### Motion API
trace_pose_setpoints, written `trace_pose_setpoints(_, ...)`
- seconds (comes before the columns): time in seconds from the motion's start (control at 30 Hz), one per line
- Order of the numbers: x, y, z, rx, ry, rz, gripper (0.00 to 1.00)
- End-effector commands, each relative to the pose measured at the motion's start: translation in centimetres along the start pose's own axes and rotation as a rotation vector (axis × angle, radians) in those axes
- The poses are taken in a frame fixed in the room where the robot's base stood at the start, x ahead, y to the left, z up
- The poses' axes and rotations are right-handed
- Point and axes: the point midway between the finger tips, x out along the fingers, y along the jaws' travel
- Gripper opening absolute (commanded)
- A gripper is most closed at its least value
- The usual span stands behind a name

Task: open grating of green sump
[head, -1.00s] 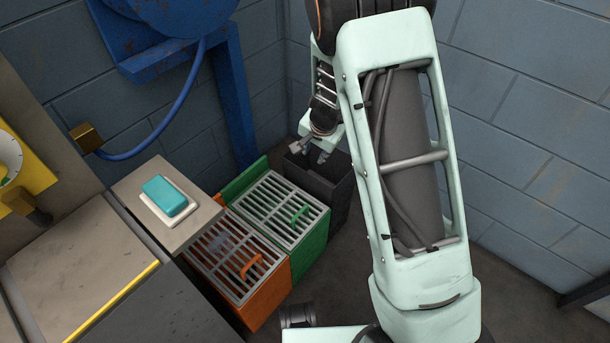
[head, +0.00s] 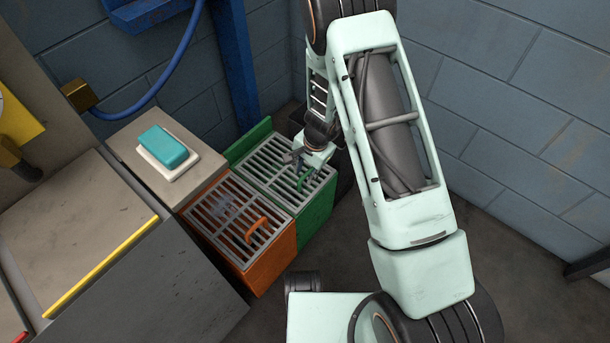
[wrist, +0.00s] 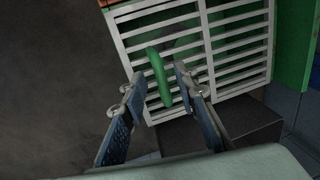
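The green sump (head: 318,213) stands on the floor beside the orange one, with its grey slatted grating (head: 270,160) lying flat and closed on top. The grating also shows in the wrist view (wrist: 225,42). Its green handle (wrist: 159,76) lies between the two fingers of my gripper (wrist: 158,82). The fingers are spread apart, with a gap on either side of the handle. In the head view my gripper (head: 299,160) is over the right part of the grating, close to the green handle (head: 306,178); the contact there is unclear.
The orange sump (head: 272,268) with its own grating and orange handle (head: 256,229) adjoins on the near left. A ledge with a teal block (head: 163,147) on a white dish is further left. A dark bin (head: 345,180) stands behind my arm. A blue post (head: 236,70) and block walls close off the back.

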Motion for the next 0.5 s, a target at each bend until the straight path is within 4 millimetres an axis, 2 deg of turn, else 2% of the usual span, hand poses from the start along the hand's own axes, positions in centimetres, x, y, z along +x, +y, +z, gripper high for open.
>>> trace_pose_setpoints(0.33,0.52,-0.03,-0.04,0.0,0.001,0.0,0.27)
trace_pose_setpoints(0.37,0.52,-0.03,-0.03,0.0,0.001,0.0,0.26)
trace_pose_setpoints(0.5,0.51,-0.02,-0.03,0.0,0.001,0.0,0.11)
